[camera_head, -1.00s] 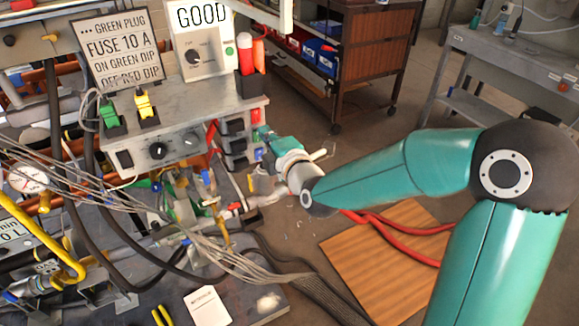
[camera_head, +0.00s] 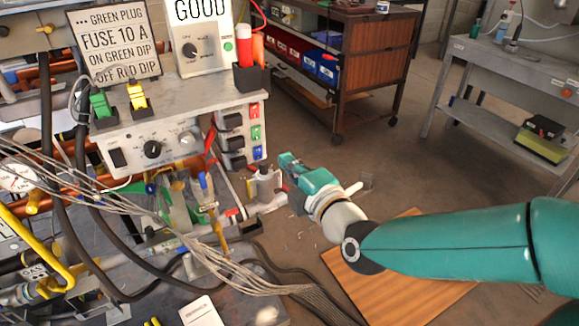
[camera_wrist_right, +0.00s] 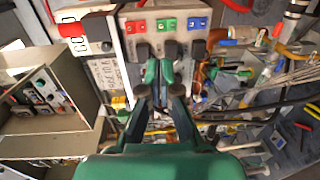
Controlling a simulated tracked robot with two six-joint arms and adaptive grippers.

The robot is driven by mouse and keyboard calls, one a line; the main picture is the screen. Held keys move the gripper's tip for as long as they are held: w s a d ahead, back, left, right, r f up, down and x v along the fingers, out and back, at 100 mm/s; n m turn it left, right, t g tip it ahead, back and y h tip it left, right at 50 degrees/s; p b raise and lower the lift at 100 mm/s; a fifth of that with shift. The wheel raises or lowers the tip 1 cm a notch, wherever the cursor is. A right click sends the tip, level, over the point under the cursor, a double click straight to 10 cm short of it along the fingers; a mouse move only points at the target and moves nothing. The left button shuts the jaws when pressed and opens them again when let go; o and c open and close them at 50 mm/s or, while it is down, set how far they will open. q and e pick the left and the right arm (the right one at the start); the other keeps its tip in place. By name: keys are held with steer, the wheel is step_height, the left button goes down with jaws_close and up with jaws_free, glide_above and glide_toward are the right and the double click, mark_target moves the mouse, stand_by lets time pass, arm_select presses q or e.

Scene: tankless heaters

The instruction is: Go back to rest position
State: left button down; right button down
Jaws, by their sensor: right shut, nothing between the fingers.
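My right arm comes in from the right in the head view. Its teal gripper (camera_head: 288,162) is shut and empty, in front of the right side of the grey control box (camera_head: 185,150) and apart from it in the picture. In the right wrist view the two fingers (camera_wrist_right: 159,78) lie together, pointing towards the box side with red, green and blue labels (camera_wrist_right: 167,25) and black switches. The gap between fingertips and switches is hard to judge there. My left gripper is not in view.
A fuse sign (camera_head: 115,45), a "GOOD" meter (camera_head: 200,38) and green and yellow plugs (camera_head: 137,97) are on the box. Loose grey cables (camera_head: 190,235) and pipes lie below. A brown cart (camera_head: 375,65) and a grey table (camera_head: 515,65) stand behind. Open floor (camera_head: 400,165) lies between.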

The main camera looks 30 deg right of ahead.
stand_by(0.3)
steer(key=a+f+g+y, duration=0.1)
steer(key=a+f+g, duration=0.25)
steer(key=f, duration=0.95)
steer(key=a+f+g+y, duration=0.15)
steer(key=f+g, duration=0.25)
steer(key=f, duration=1)
steer(key=s+a+f+m+g+y, duration=0.1)
steer(key=s+a+f+m+g, duration=0.4)
steer(key=s+f, duration=0.4)
steer(key=s+a+f+m+g+y, duration=0.25)
steer(key=s+a+f+m, duration=0.25)
steer(key=s+f+m, duration=0.4)
step_height(320, 180, up, 17)
steer(key=w+m+g+p, duration=0.1)
steer(key=m+p, duration=0.4)
steer(key=p, duration=1.3)
steer(key=shift+h, duration=0.3)
steer(key=shift+w+r, duration=0.1)
